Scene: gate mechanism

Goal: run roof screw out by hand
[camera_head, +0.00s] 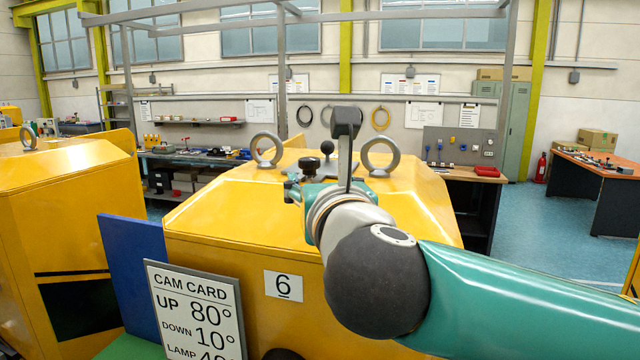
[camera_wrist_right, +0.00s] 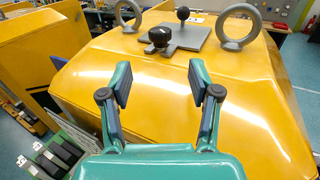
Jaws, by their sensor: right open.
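The roof screw has a black knob (camera_head: 309,166) on the yellow machine's roof; in the right wrist view the knob (camera_wrist_right: 160,37) stands at the front of a grey plate (camera_wrist_right: 178,42). My right gripper (camera_head: 306,186) reaches over the roof, partly hidden by its own wrist. In the right wrist view its two fingers (camera_wrist_right: 160,82) are spread, with only bare yellow roof between them. The knob appears beyond the fingertips, near the middle of the gap, and apart from them. My left gripper is not in view.
Two grey lifting rings (camera_head: 266,150) (camera_head: 380,157) flank the plate. A black ball knob (camera_wrist_right: 183,13) stands behind the screw. A cam card sign (camera_head: 195,312) and a blue panel (camera_head: 134,275) are at the front left. Another yellow machine (camera_head: 66,230) stands farther left.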

